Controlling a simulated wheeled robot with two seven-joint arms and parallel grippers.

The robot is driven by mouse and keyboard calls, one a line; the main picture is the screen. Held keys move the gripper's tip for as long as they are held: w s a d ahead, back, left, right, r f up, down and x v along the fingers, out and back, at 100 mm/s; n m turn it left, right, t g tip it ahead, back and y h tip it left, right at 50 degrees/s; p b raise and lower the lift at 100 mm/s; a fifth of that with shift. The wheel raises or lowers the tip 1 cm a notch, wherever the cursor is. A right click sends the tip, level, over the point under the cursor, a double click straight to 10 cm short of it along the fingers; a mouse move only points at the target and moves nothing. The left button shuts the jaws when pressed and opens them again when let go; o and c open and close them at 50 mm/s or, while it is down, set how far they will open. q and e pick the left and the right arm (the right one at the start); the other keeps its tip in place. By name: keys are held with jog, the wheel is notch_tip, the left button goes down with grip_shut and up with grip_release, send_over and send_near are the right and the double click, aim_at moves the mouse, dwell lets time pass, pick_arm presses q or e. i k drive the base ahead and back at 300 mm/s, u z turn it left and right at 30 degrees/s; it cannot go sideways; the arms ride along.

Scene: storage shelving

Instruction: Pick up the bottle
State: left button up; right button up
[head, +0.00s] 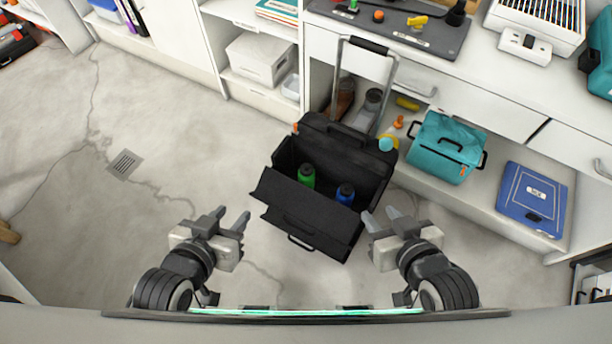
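In the head view, a green bottle (306,175) with a dark cap stands inside an open black wheeled case (285,205) on the floor. A blue bottle (345,194) with a dark cap stands in the same case, to the right of the green one. My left gripper (231,219) is open and empty, left of the case and apart from it. My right gripper (382,218) is open and empty, close to the case's right front corner. The lower parts of both bottles are hidden by the case's front flap.
The case's raised handle (368,47) stands before the shelving. A white box (261,58) is on a shelf behind. The floor at left is clear around a drain (124,164).

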aim_at(306, 174)
jog(key=k, duration=1.25)
jog(key=u, duration=0.7)
jog(key=i, duration=0.8)
jog(key=u, duration=0.45)
jog(key=i, duration=0.9)
jog(key=z, duration=1)
jog(key=i, duration=0.35)
jog(key=z, duration=0.3)
